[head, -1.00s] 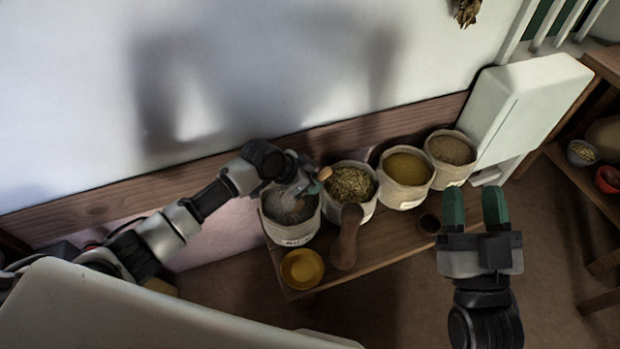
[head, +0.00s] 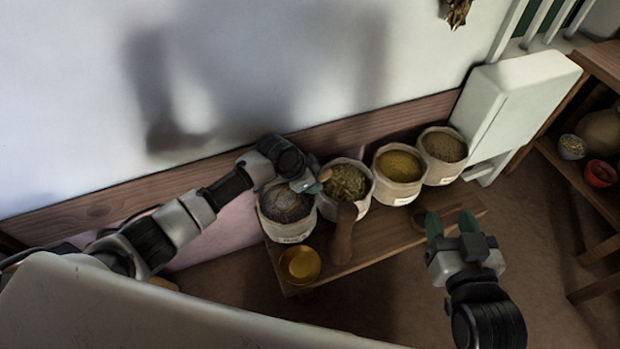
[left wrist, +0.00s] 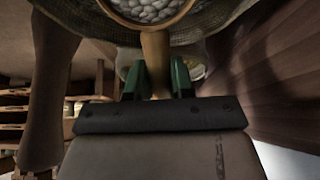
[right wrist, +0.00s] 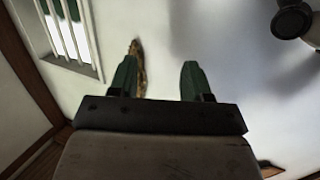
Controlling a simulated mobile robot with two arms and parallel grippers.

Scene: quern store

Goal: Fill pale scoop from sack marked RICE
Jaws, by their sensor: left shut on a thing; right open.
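The pale scoop (left wrist: 155,45) shows in the left wrist view, its handle between the green fingers of my left gripper (left wrist: 158,82), which is shut on it. Pale, rounded grains fill the visible part of its bowl (left wrist: 150,10); the rest is cut off by the frame. In the head view my left gripper (head: 312,183) is at the right rim of the leftmost sack (head: 290,232), which has grey contents and a label too small to read. The scoop's bowl is hard to make out there.
Three more sacks stand in a row: greenish (head: 358,208), yellow (head: 398,187) and brown (head: 443,172). A brown wooden upright object (head: 342,235) and a yellow bowl (head: 300,265) are in front. A white box (head: 520,105) stands behind right, beside a shelf (head: 590,145).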

